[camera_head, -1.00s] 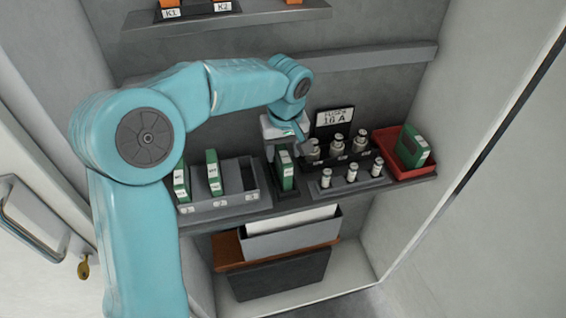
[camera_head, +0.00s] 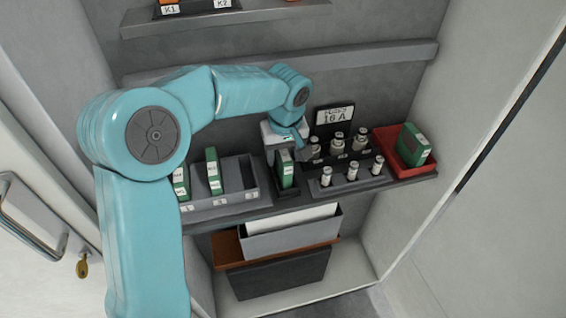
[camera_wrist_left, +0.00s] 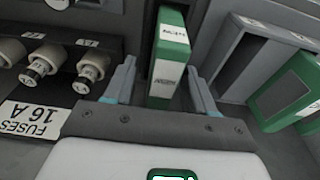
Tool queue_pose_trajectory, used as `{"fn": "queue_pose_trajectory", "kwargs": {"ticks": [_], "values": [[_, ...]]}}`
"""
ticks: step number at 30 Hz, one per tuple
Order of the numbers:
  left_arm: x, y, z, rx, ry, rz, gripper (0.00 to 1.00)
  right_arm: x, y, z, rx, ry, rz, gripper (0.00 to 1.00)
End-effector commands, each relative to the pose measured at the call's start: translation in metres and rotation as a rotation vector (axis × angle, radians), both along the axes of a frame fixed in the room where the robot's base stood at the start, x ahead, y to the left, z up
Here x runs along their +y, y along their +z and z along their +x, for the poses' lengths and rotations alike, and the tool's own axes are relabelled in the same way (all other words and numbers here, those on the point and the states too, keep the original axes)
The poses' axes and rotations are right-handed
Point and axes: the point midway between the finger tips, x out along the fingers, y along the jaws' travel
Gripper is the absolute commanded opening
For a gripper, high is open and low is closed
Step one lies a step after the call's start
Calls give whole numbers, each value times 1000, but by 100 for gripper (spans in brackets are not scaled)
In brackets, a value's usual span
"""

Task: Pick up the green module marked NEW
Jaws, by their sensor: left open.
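A green module (camera_head: 285,172) with white labels stands upright in a small dark holder on the shelf, between the grey rack and the fuse block. It also shows in the left wrist view (camera_wrist_left: 166,58); its lettering is too small to read surely. My left gripper (camera_head: 286,150) is open above and around its top. In the left wrist view, the left gripper's fingers (camera_wrist_left: 162,90) stand on both sides of the module, with a visible gap on each side. My right gripper is not in view.
The grey rack (camera_head: 225,203) on the left holds two green modules (camera_head: 213,172) and an empty slot. To the right are several fuses (camera_head: 352,171), a "FUSES 16 A" sign (camera_head: 334,116) and a red tray (camera_head: 402,174) with another green module (camera_head: 412,144).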

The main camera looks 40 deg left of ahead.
Motion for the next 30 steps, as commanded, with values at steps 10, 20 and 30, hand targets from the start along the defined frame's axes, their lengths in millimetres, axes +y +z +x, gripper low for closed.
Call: {"fn": "queue_pose_trajectory", "kwargs": {"ticks": [10,20,30], "values": [[0,0,0,0,0,0,3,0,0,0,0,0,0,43],[0,2,0,0,0,0,0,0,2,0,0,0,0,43],[-3,36,-2,-5,0,0,0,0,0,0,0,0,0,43]]}}
